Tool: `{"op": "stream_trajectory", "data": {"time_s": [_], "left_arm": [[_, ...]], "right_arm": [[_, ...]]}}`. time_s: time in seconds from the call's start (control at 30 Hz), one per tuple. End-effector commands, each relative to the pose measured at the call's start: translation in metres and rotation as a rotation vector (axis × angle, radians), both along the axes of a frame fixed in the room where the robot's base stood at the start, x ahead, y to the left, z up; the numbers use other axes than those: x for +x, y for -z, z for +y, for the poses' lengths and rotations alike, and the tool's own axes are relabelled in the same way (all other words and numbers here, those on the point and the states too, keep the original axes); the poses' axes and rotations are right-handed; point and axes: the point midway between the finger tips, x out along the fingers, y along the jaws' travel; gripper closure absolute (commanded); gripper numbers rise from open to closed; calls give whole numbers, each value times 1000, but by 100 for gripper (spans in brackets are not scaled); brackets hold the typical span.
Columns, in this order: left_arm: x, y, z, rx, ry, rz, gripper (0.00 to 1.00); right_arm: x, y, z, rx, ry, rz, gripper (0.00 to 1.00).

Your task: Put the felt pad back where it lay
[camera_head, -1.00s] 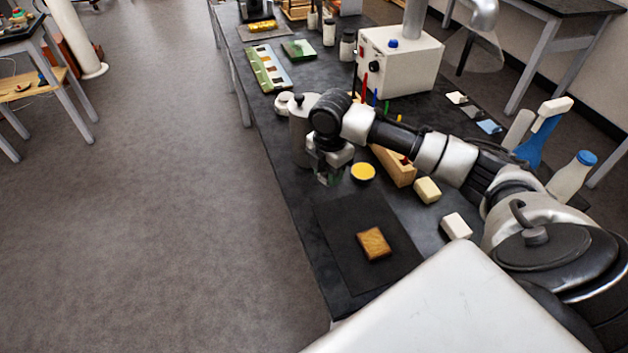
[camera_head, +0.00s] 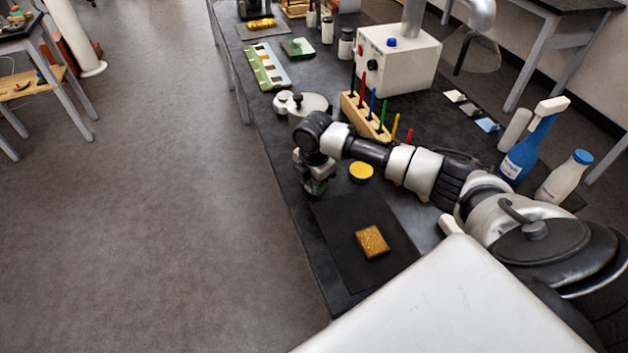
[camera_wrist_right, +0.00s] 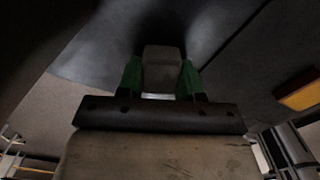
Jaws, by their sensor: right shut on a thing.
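My right gripper (camera_head: 317,188) hangs low over the dark bench, at the far left corner of the black mat (camera_head: 340,225). In the right wrist view its green-tipped fingers (camera_wrist_right: 161,78) are shut on a small grey block, which I take to be the felt pad (camera_wrist_right: 162,62). The pad is hard to make out in the head view. A dark surface lies beyond it in the wrist view; I cannot tell whether they touch. A square gilt fragment (camera_head: 372,241) lies on the mat. My left gripper is not in view.
A yellow round lid (camera_head: 361,172) stands close right of the gripper. A lidded metal pot (camera_head: 308,105) and a wooden rack of coloured tools (camera_head: 366,117) stand behind. Bottles (camera_head: 528,150) stand at the right. The bench's left edge is close to the gripper.

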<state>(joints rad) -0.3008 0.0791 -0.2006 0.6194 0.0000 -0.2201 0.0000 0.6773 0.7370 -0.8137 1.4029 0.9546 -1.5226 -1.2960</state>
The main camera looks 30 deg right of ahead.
Motion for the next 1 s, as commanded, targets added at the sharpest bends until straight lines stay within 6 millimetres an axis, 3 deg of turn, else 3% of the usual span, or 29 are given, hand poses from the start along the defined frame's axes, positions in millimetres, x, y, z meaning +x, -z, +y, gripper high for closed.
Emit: {"op": "stream_trajectory", "data": {"time_s": [0.03,0.2,0.57,1.0], "left_arm": [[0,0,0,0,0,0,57],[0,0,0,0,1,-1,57],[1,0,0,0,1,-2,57],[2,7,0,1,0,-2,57]], "right_arm": [[0,1,0,0,0,1,61],[0,1,0,0,0,1,38],[0,-7,0,0,1,-1,38],[1,-94,0,-1,-1,-3,38]]}}
